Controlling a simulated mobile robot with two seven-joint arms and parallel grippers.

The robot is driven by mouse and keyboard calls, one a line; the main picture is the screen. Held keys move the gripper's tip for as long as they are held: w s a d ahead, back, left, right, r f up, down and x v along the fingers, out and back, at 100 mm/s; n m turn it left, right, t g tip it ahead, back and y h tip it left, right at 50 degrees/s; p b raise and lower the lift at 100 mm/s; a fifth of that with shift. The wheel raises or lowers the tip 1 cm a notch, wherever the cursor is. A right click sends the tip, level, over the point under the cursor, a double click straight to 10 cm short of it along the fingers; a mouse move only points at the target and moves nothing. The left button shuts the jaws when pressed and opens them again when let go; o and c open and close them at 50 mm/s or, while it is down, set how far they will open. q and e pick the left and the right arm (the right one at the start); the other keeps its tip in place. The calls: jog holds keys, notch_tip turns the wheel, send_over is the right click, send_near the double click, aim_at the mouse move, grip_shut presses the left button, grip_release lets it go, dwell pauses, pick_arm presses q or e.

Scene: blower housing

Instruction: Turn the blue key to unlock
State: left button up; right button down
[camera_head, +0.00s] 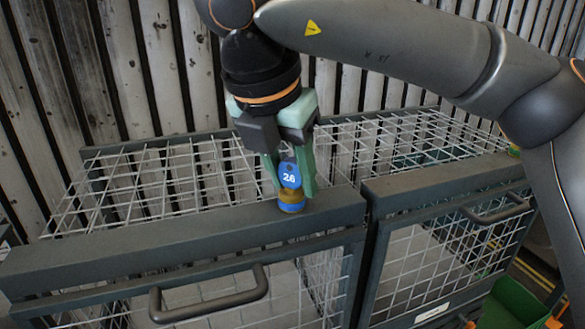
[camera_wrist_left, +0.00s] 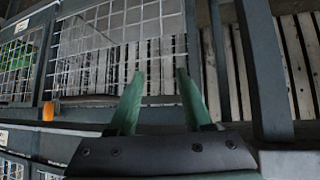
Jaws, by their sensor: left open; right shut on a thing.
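The blue key (camera_head: 289,175), with a white "26" on its flat head, stands upright in the head view. Below it is a round lock (camera_head: 291,201) with a brass-coloured top and blue side, on the top front beam of the left cage. My right gripper (camera_head: 291,179) points down from above, its green fingers on either side of the key and shut on it. Where the key meets the lock is partly hidden. My left gripper (camera_wrist_left: 157,88) shows only in the left wrist view. Its two green fingers are apart with nothing between them.
Two wire-mesh cages with dark frames stand side by side; the left one has a front handle (camera_head: 210,296), the right one another handle (camera_head: 496,209). A slatted wall (camera_head: 135,70) is close behind. A green bin (camera_head: 511,306) is at the lower right.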

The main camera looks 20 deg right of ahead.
jog(key=m+g+p, duration=0.1)
jog(key=m, duration=0.2)
jog(key=shift+r+m+h, duration=0.15)
jog(key=shift+m+h, duration=0.15)
jog(key=shift+h, duration=0.1)
jog(key=shift+m+g, duration=0.3)
jog(key=shift+m, duration=0.3)
jog(key=m+g, duration=0.1)
jog(key=m, duration=0.2)
jog(key=shift+a, duration=0.1)
jog(key=shift+c, duration=1.8)
grip_release()
